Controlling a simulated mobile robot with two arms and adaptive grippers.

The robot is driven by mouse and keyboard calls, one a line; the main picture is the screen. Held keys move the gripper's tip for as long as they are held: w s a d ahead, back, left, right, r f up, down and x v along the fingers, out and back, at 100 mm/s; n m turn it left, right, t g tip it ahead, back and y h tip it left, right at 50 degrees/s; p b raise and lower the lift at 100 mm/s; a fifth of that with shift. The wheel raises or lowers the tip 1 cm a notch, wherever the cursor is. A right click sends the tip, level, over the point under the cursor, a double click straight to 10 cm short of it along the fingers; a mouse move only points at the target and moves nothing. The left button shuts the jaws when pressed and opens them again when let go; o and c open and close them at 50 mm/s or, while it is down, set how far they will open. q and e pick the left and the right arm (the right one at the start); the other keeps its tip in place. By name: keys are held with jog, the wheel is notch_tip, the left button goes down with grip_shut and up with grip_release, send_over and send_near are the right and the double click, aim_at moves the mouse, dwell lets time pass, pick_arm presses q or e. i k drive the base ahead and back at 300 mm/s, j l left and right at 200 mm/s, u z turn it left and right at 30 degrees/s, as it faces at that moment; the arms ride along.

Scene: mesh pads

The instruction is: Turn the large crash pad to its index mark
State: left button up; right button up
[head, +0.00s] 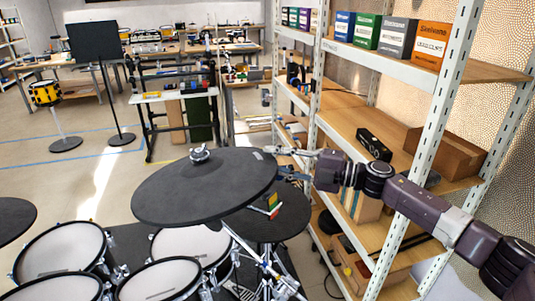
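The large crash pad (190,189) is a black disc, tilted, on a stand in the middle of the head view. A silvery wing nut (200,154) sits at its centre. A small pale mark (257,155) shows on its far right rim. My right gripper (279,162) is at that right rim, coming in from the right. Its fingers are small here and overlap the rim, so I cannot tell whether they grip it. I cannot make out a separate index mark. My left gripper is out of view.
A second black pad (290,216) lies lower, behind the crash pad, with a small coloured object (272,203) near it. White-headed drum pads (62,252) stand at front left. A metal shelf rack (448,85) with boxes stands close on the right, behind my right arm.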

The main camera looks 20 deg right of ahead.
aim_at(182, 193)
jog(key=j+z, duration=0.35)
jog(key=k+j+z, duration=0.15)
jog(key=z, duration=0.2)
jog(key=k+j+z, duration=0.15)
jog(key=z, duration=0.2)
jog(key=j, duration=0.1)
